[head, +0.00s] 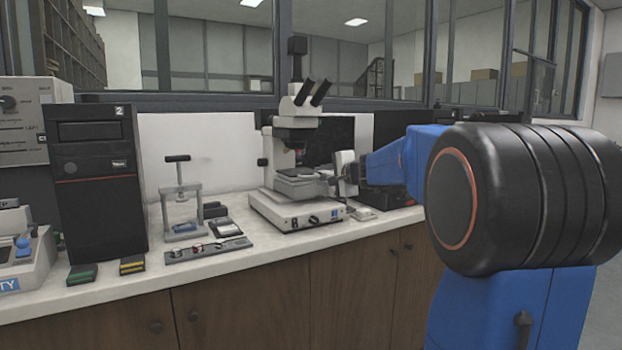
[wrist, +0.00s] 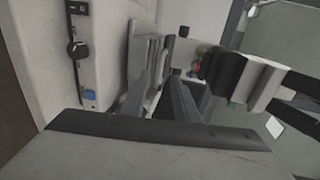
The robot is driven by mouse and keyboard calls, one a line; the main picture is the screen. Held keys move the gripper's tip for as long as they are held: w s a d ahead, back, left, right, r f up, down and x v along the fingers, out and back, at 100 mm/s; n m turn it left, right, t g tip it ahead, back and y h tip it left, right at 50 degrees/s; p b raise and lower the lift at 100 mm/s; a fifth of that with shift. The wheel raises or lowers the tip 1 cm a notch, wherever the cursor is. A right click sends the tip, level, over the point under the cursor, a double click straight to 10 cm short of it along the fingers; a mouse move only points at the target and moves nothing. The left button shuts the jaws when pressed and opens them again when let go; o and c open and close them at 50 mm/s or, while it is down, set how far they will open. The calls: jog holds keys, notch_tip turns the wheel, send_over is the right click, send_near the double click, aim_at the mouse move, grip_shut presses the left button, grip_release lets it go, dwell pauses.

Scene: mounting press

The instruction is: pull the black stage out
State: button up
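The microscope (head: 292,135) stands on the counter, with a dark flat stage (head: 300,178) under its objectives and above its white base. In the wrist view the stage (wrist: 145,55) appears as a grey slab seen edge-on. My gripper (head: 342,178) is at the right side of the stage in the head view, partly hidden by my own arm. In the wrist view the two grey fingers of my gripper (wrist: 163,82) are apart, with a gap between them, close to the stage edge. I cannot tell whether they touch it. The microscope base with its switch and knob (wrist: 78,48) lies to the left.
A small grey press (head: 180,195) with a black handle stands left of the microscope, behind a tray of small parts (head: 208,250). A black computer tower (head: 98,185) stands further left. The counter front before the microscope is clear. The objectives (wrist: 197,62) are close to the right of my fingers.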

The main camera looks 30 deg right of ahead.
aim_at(312, 176)
jog(key=x, duration=0.8)
